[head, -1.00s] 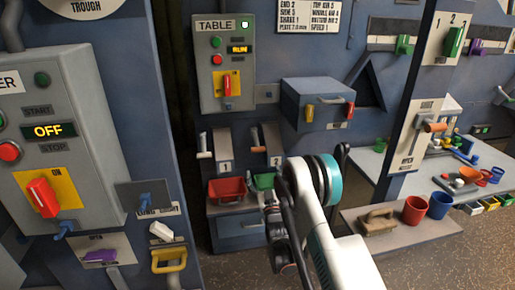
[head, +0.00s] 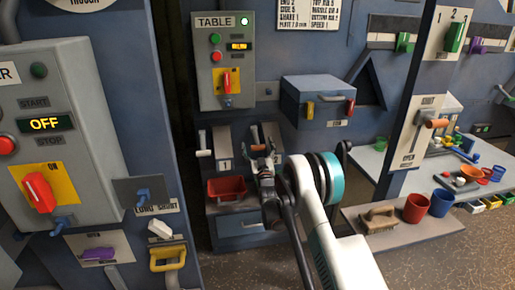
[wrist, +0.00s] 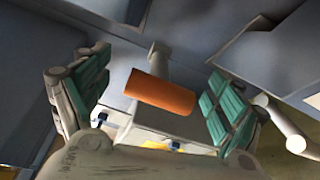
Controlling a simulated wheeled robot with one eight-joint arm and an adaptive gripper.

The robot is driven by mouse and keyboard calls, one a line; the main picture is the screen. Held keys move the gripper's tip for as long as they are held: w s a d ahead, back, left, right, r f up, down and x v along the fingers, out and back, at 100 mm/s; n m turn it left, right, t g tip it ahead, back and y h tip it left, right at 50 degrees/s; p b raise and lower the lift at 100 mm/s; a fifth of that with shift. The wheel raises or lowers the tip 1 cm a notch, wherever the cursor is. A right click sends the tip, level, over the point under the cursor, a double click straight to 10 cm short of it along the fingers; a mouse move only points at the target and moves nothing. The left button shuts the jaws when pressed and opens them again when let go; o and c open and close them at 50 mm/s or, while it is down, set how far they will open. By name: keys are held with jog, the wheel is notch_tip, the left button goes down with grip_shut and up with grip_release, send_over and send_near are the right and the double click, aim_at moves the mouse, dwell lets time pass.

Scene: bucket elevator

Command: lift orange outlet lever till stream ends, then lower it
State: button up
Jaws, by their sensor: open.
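The orange outlet lever (wrist: 162,92) has a cylindrical orange grip on a grey arm. In the wrist view it sits between the two green-padded fingers of my gripper (wrist: 158,97), with space on both sides. My gripper is open and holds nothing. In the head view, my gripper (head: 263,163) is in front of outlet 2, and only a little of the orange lever (head: 257,148) shows behind it. I cannot make out a stream; my gripper covers the area below the outlet.
A white-handled lever (head: 204,152) is at outlet 1, with a red bin (head: 226,188) below it. A grey box (head: 318,103) with yellow and red handles juts out above right. A shelf at right holds a brush (head: 379,218) and red (head: 415,209) and blue (head: 440,203) cups.

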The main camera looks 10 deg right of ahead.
jog(key=c, duration=1.6)
jog(key=shift+r, duration=0.1)
